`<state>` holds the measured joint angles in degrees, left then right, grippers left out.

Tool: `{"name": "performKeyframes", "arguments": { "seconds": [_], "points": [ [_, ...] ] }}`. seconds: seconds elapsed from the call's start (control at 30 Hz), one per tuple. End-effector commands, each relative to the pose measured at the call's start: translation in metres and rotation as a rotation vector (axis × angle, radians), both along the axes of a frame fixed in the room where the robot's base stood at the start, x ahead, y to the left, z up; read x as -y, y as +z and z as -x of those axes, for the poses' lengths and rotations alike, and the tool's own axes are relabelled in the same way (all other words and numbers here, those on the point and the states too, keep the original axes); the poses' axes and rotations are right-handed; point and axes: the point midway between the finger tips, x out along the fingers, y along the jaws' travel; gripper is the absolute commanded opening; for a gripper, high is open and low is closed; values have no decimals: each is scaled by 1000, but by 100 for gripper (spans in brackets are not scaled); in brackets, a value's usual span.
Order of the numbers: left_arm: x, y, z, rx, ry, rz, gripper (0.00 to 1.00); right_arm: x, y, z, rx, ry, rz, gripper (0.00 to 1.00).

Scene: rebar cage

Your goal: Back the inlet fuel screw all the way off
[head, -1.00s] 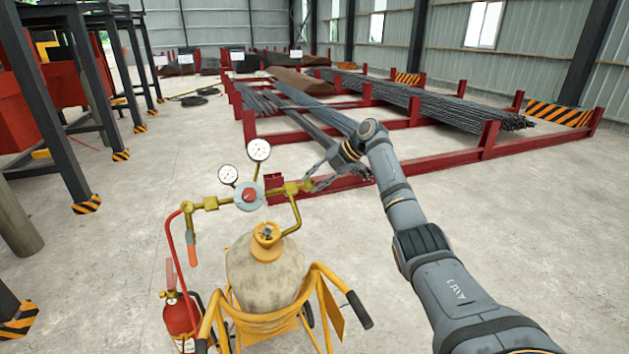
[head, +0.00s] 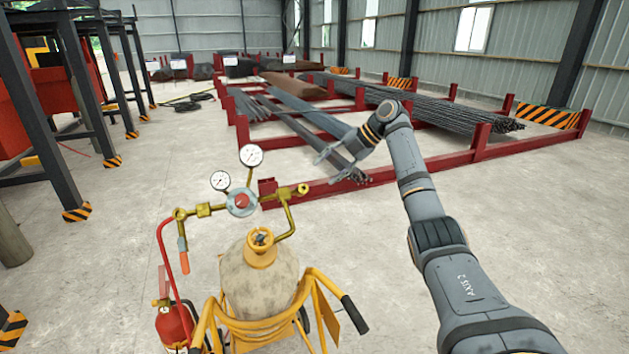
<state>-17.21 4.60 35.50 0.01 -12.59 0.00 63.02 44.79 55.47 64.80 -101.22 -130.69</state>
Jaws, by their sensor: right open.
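A brass pipe assembly with a round regulator (head: 241,202) and two white dial gauges stands above a yellow-collared gas cylinder (head: 258,278). At its right end is a small brass screw end (head: 303,189), which looks like the inlet fuel screw. It is still on the pipe; its thread is too small to make out. My right gripper (head: 325,168) is open and empty, above and right of the screw end, apart from it in the picture. My left gripper is not in view.
The cylinder sits in a yellow trolley (head: 318,300) with black-gripped handles. A red hose runs down the left side towards a red fire extinguisher (head: 174,326). Red racks (head: 480,143) with rebar stand behind. The concrete floor on the right is clear.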

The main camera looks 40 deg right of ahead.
Motion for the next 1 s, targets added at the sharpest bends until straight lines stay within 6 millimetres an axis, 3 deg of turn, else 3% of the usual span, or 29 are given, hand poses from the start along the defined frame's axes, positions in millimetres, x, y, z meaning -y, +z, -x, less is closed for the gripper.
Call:
{"name": "performKeyframes", "arguments": {
  "seconds": [0.23,0.8,0.87,0.97,1.0],
  "points": [
    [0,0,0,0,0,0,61,15,22,16,2,0,-1,52],
    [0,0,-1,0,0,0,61,15,22,17,-3,-1,0,52],
    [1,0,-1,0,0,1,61,11,13,15,-25,-13,4,52],
    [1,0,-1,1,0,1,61,-8,-28,11,-127,-79,23,52],
    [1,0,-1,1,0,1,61,-20,-52,10,-182,-121,34,52]
  ]
}}
